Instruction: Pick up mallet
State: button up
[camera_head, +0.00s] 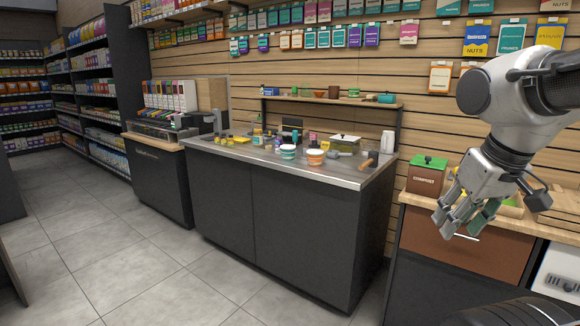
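What looks like the mallet (373,156) lies near the right end of the steel-topped counter (345,180), with a tan part and a dark grey part. It is small in the view, so its exact pose is hard to tell. My gripper (458,226) hangs at the right, in front of the wooden side counter, well apart from the mallet. Its fingers are spread and point down to the left. I see nothing held between them.
Tubs (316,157), a lidded glass box (345,144) and a white container (388,141) stand near the mallet. A shelf (335,101) spans above. A compost bin (426,175) stands on the side counter. The tiled floor (150,260) at left is clear.

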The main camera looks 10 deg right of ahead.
aim_at(372, 161)
jog(key=i, duration=0.75)
jog(key=i+j+z, duration=0.45)
jog(key=i, duration=0.5)
jog(key=i+j+z, duration=0.5)
jog(key=i+j, duration=0.3)
jog(key=j, duration=0.1)
